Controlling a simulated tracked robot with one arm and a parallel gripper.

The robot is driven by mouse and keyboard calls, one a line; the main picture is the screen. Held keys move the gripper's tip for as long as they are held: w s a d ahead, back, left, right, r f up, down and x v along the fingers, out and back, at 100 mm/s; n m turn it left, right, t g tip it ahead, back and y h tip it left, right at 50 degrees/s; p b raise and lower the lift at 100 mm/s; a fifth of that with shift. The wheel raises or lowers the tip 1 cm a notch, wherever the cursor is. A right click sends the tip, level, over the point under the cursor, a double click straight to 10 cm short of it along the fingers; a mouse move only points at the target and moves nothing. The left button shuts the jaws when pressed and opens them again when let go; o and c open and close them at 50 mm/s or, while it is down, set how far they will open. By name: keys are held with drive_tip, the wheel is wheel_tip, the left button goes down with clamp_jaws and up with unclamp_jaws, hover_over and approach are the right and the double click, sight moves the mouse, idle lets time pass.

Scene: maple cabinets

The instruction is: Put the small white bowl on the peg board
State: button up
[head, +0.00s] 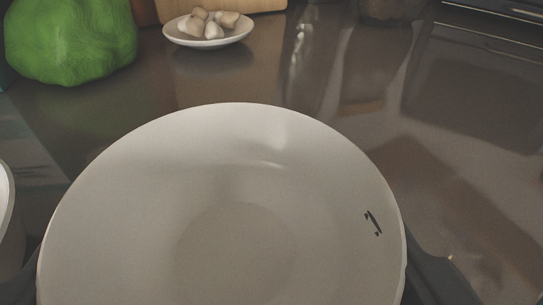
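A white bowl (235,190) fills the lower middle of the head view, very close to the camera. I look down into its empty inside, and a small dark mark shows on its inner right wall. Dark parts of my gripper (436,276) show beside and below the bowl at the lower right and lower left. The bowl hides the fingertips, so I cannot tell whether they are shut on it. I see no peg board in this view.
A shiny dark counter (210,82) lies beyond the bowl. A green bag-like thing (70,40) stands at the back left. A white plate (240,38) with several pale pieces is at the back. A white rim (5,205) shows at the left edge. The counter at right is clear.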

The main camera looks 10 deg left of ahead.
sight(261, 284)
drive_tip(key=shift+w+d+f, duration=0.1)
drive_tip(key=shift+w, duration=0.75)
drive_tip(key=shift+w+d+f, duration=0.1)
drive_tip(key=shift+w, duration=0.75)
wheel_tip(261, 284, down, 4)
drive_tip(key=b, duration=0.2)
drive_tip(key=shift+a+r+b, duration=0.1)
drive_tip(key=shift+r+b, duration=0.1)
drive_tip(key=shift+b, duration=0.15)
drive_tip(key=shift+r, duration=0.1)
drive_tip(key=o, duration=1)
drive_tip(key=shift+c, duration=0.2)
drive_tip(key=p+v, duration=0.3)
drive_tip(key=v, duration=0.9)
